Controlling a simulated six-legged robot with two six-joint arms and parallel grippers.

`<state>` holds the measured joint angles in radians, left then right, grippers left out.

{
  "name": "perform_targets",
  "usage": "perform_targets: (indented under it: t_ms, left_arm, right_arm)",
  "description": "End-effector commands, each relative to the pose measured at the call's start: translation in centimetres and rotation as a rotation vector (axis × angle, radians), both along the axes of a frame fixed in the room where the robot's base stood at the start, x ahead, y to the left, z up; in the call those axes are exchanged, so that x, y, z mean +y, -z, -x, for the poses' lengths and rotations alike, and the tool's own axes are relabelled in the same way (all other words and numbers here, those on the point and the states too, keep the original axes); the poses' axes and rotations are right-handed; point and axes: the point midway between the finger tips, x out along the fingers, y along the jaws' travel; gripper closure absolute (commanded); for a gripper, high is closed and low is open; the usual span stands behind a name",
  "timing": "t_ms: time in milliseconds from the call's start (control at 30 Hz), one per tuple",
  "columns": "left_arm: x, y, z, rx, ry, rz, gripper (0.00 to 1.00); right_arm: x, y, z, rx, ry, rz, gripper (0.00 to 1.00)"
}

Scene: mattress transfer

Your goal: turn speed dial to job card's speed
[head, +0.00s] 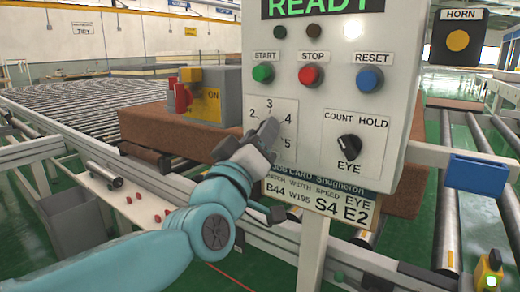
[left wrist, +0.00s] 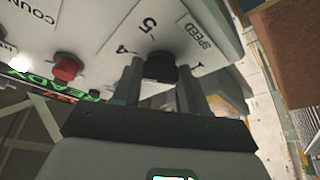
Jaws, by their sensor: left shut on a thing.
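The speed dial plate (head: 284,108) is on the white control panel, with the numbers 2, 3, 4 and 5 showing around it. My left gripper (head: 266,133) covers the dial's knob in the head view. In the left wrist view the black knob (left wrist: 160,66) sits between the two fingers of my left gripper (left wrist: 161,80), which is shut on it. The knob's pointer is hidden, so its setting cannot be read. The job card (head: 325,203) hangs below the panel and reads B44, W195, S4, E2. My right gripper is not in view.
Green START (head: 263,73), red STOP (head: 311,75) and blue RESET (head: 370,80) buttons sit above the dial. The COUNT HOLD/EYE knob (head: 349,147) is to its right. The display (head: 325,6) reads READY. Roller conveyors (head: 90,103) lie behind.

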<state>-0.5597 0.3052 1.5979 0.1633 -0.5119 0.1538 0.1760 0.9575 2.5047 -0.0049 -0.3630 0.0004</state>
Motion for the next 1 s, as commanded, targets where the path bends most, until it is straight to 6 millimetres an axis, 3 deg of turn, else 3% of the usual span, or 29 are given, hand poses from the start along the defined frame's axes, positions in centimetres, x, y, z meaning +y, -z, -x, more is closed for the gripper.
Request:
perform_targets:
  t_ms: [200,700,733,800,1000]
  left_arm:
    - [-0.05,0.43,-0.07,-0.028,0.002,-0.052,0.88]
    - [-0.11,0.38,-0.07,-0.038,0.003,-0.067,0.88]
    - [-0.11,0.39,-0.07,-0.037,0.004,-0.067,0.54]
    - [-0.10,0.35,-0.08,-0.038,0.003,-0.066,0.32]
    - [-0.04,0.21,-0.06,-0.040,0.002,-0.064,0.32]
  right_arm:
    - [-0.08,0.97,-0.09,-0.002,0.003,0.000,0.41]
    - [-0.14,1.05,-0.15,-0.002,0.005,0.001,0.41]
    - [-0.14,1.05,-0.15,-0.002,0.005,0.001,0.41]
    - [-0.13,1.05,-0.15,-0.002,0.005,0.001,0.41]
    - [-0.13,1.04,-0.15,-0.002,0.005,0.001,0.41]
